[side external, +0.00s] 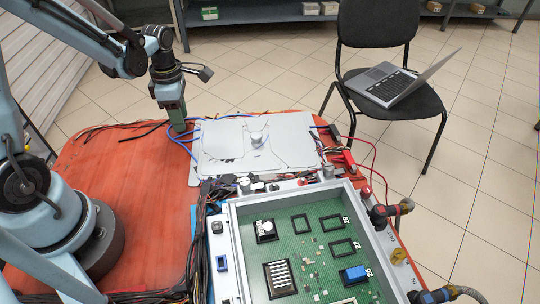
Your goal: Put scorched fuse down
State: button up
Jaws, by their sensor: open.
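My gripper (177,118) points down at the left edge of the grey metal plate, above the orange table and some blue wires. Its jaws are open, but the gap between the fingertips is too small to make out. I cannot make out a scorched fuse for certain; anything small at the fingertips is hidden or blends with the wires. A blue block (354,273) sits in a black frame at the lower right of the green circuit board (305,268). Black frames (301,223) and (342,247) on the board look empty.
The grey plate (225,150) with a round knob (256,139) lies behind the board's housing. Loose cables run along its edges, and hoses (383,215) stand at the right. A chair (385,101) holds a laptop (385,86). The orange table (125,185) is mostly clear at left.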

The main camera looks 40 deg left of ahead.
notch_tip(320, 180, up, 11)
jog(key=s+d+m+t, duration=0.2)
jog(key=d+m, duration=0.3)
jog(key=m, duration=0.8)
jog(key=s+d+r+m+t, duration=0.1)
jog(key=d+m+t, duration=0.4)
jog(key=m, duration=0.9)
jog(key=shift+s+d+r, duration=0.15)
jog(key=shift+s+r, duration=0.1)
jog(key=shift+s, duration=0.2)
